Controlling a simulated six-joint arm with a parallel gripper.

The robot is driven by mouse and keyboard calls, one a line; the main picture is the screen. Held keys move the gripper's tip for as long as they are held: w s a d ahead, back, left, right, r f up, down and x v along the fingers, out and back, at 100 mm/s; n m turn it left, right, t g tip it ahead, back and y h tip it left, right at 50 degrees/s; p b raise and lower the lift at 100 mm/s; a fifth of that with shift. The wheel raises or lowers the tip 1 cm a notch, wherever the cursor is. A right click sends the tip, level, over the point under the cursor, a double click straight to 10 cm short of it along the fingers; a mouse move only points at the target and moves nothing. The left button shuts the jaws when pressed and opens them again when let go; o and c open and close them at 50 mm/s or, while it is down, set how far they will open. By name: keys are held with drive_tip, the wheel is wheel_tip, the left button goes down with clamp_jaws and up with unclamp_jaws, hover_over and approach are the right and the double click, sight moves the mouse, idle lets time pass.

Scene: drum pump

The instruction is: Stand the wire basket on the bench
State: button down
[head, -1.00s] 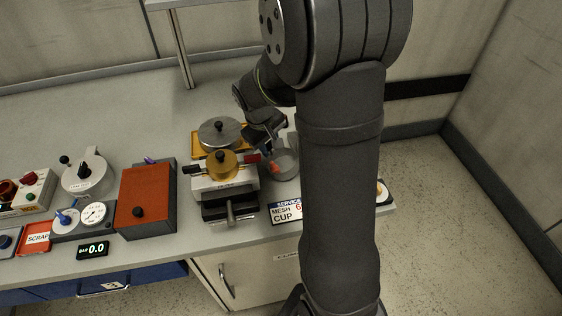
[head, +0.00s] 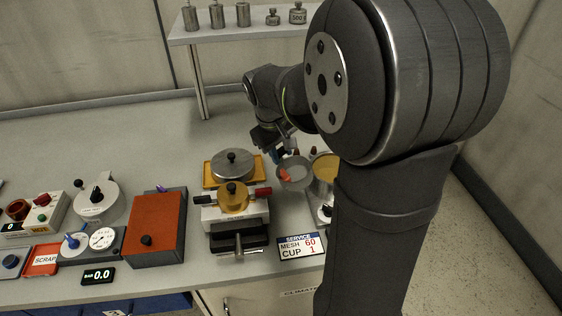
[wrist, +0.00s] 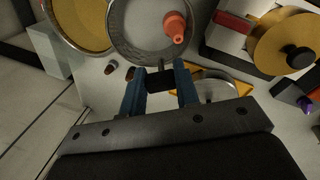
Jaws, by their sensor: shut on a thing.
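The wire basket (head: 294,173) is a round grey mesh cup with a red-orange piece (wrist: 174,27) inside. In the wrist view the basket (wrist: 125,40) lies just beyond my fingertips. My gripper (wrist: 161,84) has blue fingers shut on the basket's dark handle. In the head view my gripper (head: 277,146) is behind the basket, to the right of the lidded steel pan. The basket appears roughly level and raised off the bench (head: 180,262), but its underside is hidden.
A tan-filled round vessel (head: 326,168) stands close right of the basket, partly hidden by my arm. The brass-topped pump unit (head: 234,200) and lidded pan (head: 233,164) stand to the left. The service sign (head: 300,246) lies at the front. A shelf with weights (head: 250,27) is behind.

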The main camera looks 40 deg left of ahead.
sight(287, 171)
drive_tip(key=shift+w+v, duration=0.25)
drive_tip(key=shift+v, duration=1.05)
drive_tip(key=f, duration=0.2)
drive_tip(key=f+g+y, duration=0.1)
drive_tip(key=f, duration=0.1)
drive_tip(key=w+d+f+g+y, duration=0.1)
drive_tip(key=f, duration=0.1)
drive_tip(key=shift+f, duration=0.1)
drive_tip(key=shift+w+f, duration=0.1)
drive_tip(key=shift+f, duration=1.3)
drive_tip(key=shift+f, duration=0.2)
drive_tip(key=shift+f, duration=0.5)
drive_tip(key=shift+f, duration=0.3)
drive_tip(key=shift+f, duration=0.2)
drive_tip(key=shift+d+f, duration=0.15)
drive_tip(key=shift+f, duration=0.25)
drive_tip(key=shift+f, duration=0.25)
